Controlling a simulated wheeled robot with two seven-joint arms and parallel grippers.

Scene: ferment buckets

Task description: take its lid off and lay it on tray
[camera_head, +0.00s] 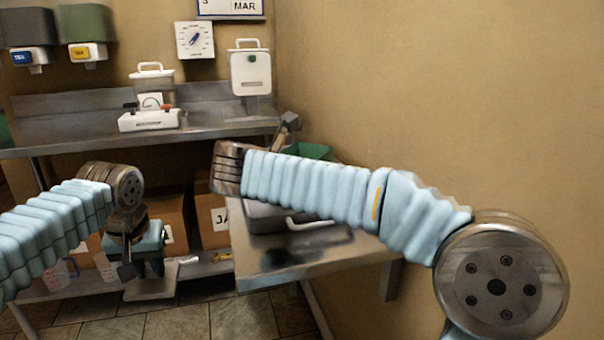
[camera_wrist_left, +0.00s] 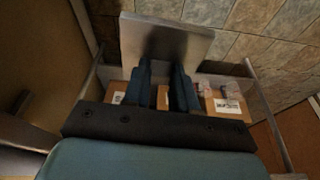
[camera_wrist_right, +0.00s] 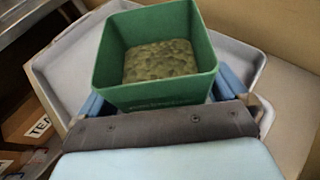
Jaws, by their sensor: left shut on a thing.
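My left gripper (camera_head: 126,268) is low at the left of the head view, pointing down in front of the lower shelf. In the left wrist view, its fingers (camera_wrist_left: 165,88) are shut on a flat, square grey lid (camera_wrist_left: 165,38), which is held clear in the air. The green bucket (camera_wrist_right: 155,92) stands open in the right wrist view, with a lumpy olive-green filling inside. My right gripper's fingers (camera_wrist_right: 160,95) flank the bucket; whether they press on it cannot be told. The bucket sits on the grey tray (camera_wrist_right: 245,62). My right arm hides most of the bucket (camera_head: 313,151) in the head view.
A metal side table (camera_head: 300,262) carries the tray. Cardboard boxes (camera_head: 212,218) stand on the shelf below the rear bench (camera_head: 60,130). A white scale (camera_head: 150,120) and white containers stand on that bench. The wall closes off the right side.

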